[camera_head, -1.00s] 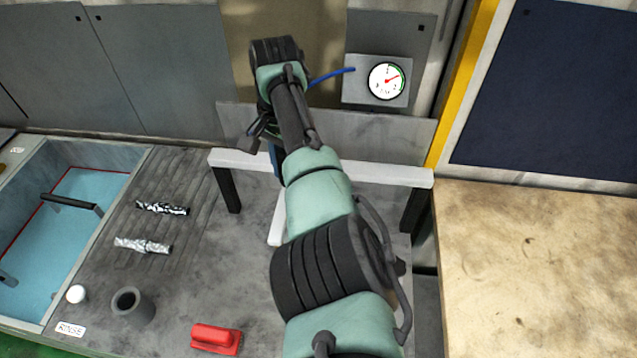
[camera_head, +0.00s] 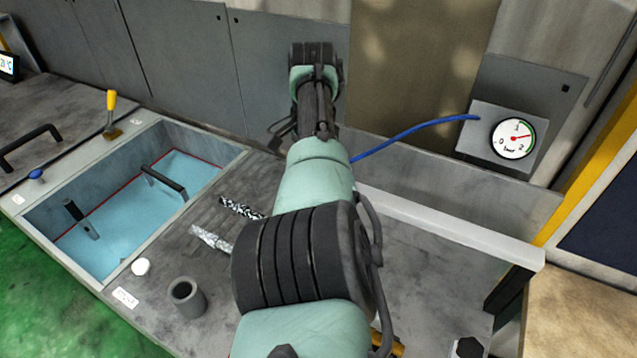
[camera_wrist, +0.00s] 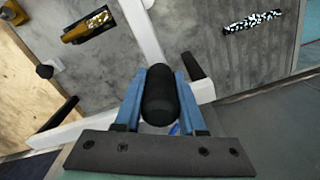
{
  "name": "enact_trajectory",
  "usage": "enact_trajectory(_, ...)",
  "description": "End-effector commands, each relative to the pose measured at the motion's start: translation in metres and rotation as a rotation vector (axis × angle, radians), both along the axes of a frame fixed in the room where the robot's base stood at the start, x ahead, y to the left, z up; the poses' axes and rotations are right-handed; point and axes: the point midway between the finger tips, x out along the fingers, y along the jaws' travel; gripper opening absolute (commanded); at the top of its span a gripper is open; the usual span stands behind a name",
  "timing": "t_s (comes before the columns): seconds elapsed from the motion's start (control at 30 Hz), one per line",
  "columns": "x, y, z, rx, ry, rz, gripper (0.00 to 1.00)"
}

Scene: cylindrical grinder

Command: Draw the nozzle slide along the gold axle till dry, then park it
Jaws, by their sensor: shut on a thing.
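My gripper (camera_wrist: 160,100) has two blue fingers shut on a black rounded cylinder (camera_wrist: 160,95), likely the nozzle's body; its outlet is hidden. A bit of blue hose shows beneath it, and in the head view the blue hose (camera_head: 420,127) runs from the gauge box to behind my arm. The gold axle (camera_wrist: 88,25) lies at the upper left of the wrist view, apart from my gripper. In the head view only a bit of the gold axle (camera_head: 388,344) shows beside my arm. My fingers are hidden there.
A white rail (camera_head: 450,222) stands on the bench beside my arm and crosses the wrist view near my gripper. Two patterned rods, one black-and-white (camera_head: 240,208) and one silvery (camera_head: 210,239), lie left.

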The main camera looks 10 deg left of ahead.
Motion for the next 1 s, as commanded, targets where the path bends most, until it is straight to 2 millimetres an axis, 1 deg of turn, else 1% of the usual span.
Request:
enact_trajectory(0.03,0.003,0.003,0.004,0.005,-0.013,0.003,0.00)
enact_trajectory(0.17,0.003,0.003,0.004,0.005,-0.014,0.004,0.00)
enact_trajectory(0.2,0.003,0.003,0.004,0.005,-0.015,0.004,0.47)
enact_trajectory(0.33,0.003,0.003,0.004,0.003,-0.013,0.004,0.69)
enact_trajectory(0.63,0.002,0.001,0.003,0.002,-0.007,0.002,0.69)
enact_trajectory(0.73,0.002,0.001,0.008,0.002,-0.009,0.002,0.69)
enact_trajectory(0.87,0.002,0.001,0.026,0.003,-0.012,0.002,0.69)
enact_trajectory(1.0,0.002,0.002,0.059,0.004,-0.013,0.003,0.69)
